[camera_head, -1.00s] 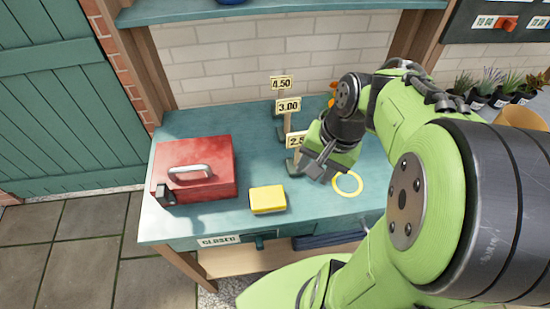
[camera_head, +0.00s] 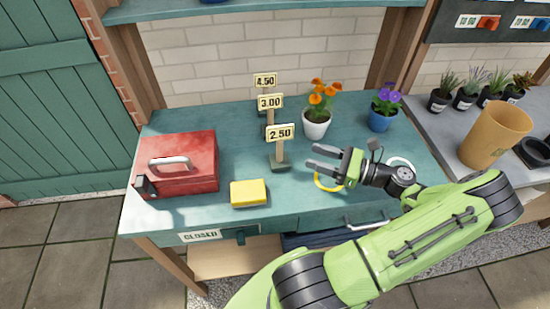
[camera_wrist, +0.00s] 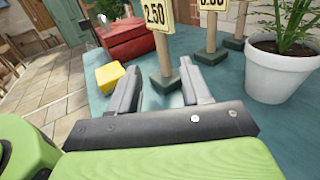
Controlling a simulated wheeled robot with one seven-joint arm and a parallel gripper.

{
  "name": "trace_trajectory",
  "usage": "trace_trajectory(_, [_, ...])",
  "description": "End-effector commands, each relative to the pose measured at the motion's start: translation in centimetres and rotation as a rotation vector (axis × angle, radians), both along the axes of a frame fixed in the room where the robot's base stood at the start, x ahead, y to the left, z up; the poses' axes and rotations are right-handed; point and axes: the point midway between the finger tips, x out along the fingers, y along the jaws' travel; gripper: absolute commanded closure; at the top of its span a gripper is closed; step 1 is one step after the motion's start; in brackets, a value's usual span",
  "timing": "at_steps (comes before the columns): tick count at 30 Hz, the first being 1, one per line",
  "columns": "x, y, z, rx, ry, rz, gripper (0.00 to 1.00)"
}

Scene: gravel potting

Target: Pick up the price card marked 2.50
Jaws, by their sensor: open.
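The price card marked 2.50 (camera_head: 280,133) stands upright on a wooden post with a dark green base on the teal bench. In the wrist view the 2.50 card (camera_wrist: 157,14) is cut off by the top edge, and its post stands ahead, between the lines of the two fingers. My gripper (camera_head: 316,157) is open and empty, just right of the post and apart from it. In the wrist view my gripper's fingers (camera_wrist: 160,85) are spread wide, with the post's base just beyond the fingertips.
Cards 3.00 (camera_head: 270,102) and 4.50 (camera_head: 265,80) stand behind. A white pot with orange flowers (camera_head: 316,124) is behind my gripper. A yellow sponge-like block (camera_head: 248,193) and red toolbox (camera_head: 178,165) lie left. A yellow ring (camera_head: 328,183) lies under my gripper.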

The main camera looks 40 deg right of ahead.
Motion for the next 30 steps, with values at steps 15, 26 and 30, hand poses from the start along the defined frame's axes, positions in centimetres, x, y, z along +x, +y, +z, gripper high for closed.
trace_trajectory(15, [8.8,4.0,-0.2,-0.003,0.002,0.007,0.52])
trace_trajectory(26, [10.3,4.6,0.1,-0.004,0.003,0.001,0.55])
trace_trajectory(30, [10.3,4.6,0.1,-0.004,0.003,0.001,0.77])
